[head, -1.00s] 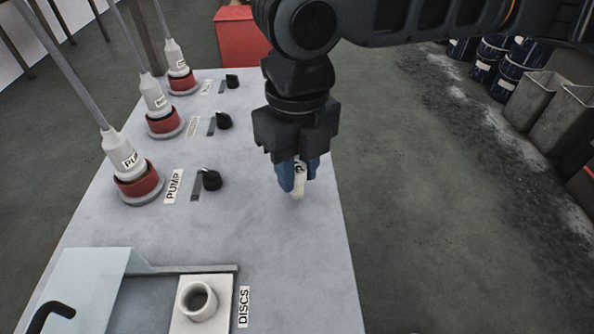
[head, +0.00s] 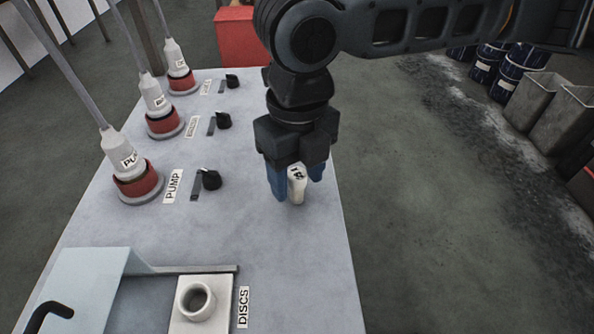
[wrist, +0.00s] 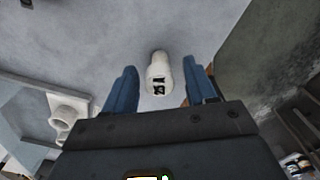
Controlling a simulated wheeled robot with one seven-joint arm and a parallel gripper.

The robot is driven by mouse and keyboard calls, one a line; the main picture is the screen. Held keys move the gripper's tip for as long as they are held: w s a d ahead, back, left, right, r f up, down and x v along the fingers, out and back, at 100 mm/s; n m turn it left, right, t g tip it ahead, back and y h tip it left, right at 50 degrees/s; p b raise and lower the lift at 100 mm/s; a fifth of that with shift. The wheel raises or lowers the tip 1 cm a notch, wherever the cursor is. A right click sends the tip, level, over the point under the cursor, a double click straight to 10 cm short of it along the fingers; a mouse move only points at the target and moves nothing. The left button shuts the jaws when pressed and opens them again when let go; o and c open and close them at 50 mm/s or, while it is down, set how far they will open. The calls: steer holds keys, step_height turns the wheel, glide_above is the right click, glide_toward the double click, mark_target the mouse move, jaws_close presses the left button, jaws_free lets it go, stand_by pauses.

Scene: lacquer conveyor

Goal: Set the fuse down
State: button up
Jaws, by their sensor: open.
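The fuse (head: 297,185) is a small white cylinder with a black marking on its side. It stands on the pale grey panel top (head: 255,235), near the panel's right edge. It also shows in the wrist view (wrist: 158,76), between the two fingers and touching neither. My gripper (head: 296,184) has blue fingers, spread apart on either side of the fuse and pointing down. The fingers also show in the wrist view (wrist: 161,90), with clear gaps to the fuse. The base of the fuse appears to rest on the panel.
Several white plugs in red sockets, one by the PUMP label (head: 173,186), line the left side with black knobs (head: 211,180). A white round socket (head: 196,301) by the DISCS label (head: 243,307) is at the front. Panel around the fuse is clear; floor lies right.

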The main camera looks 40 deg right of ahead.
mark_target(297, 173)
step_height(297, 173, up, 12)
steer(key=p, duration=0.1)
steer(key=shift+r+p, duration=0.2)
steer(key=shift+p, duration=0.1)
stand_by(1.6)
